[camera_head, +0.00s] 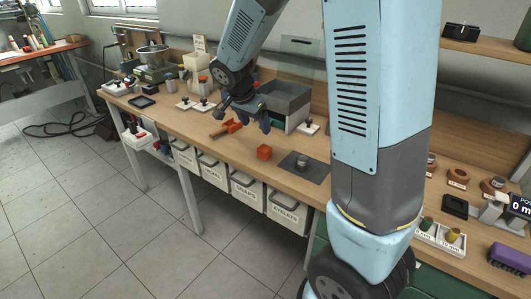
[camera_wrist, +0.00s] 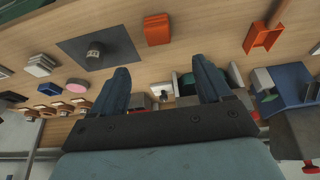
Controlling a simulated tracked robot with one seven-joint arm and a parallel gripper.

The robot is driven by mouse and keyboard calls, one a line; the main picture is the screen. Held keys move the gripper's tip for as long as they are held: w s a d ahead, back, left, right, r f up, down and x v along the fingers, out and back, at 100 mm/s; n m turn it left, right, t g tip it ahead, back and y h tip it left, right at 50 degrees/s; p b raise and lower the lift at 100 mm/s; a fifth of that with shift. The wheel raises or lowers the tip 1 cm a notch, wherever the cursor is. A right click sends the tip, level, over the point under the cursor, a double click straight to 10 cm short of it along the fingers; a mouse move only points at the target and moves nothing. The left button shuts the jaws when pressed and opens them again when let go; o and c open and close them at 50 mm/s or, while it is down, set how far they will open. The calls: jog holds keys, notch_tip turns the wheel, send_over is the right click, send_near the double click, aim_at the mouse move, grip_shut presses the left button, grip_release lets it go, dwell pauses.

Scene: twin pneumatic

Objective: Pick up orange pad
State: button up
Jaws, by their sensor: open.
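A small orange block, likely the orange pad (camera_head: 264,153), lies on the wooden bench near its front edge. It also shows at the top of the wrist view (camera_wrist: 157,30), beyond my fingertips and roughly between them. My gripper (camera_head: 253,118) is above the bench, behind and slightly left of the block in the head view. In the wrist view its two fingers (camera_wrist: 160,72) are spread with nothing held between them. An orange-red holder (camera_head: 231,126) lies left of the block; in the wrist view it is at upper right (camera_wrist: 264,34).
A dark square mat (camera_head: 312,173) with a small metal cylinder (camera_head: 302,161) lies right of the block. A grey open box (camera_head: 288,101) stands behind my gripper. Labelled bins (camera_head: 245,186) hang below the bench edge. Bare wood surrounds the block.

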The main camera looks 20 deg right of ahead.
aim_at(264, 147)
jog(key=x, duration=0.8)
jog(key=shift+s, duration=0.1)
jog(key=shift+a+x, duration=0.2)
jog(key=shift+x, duration=2.35)
jog(key=shift+s+f, duration=0.1)
jog(key=c, duration=1)
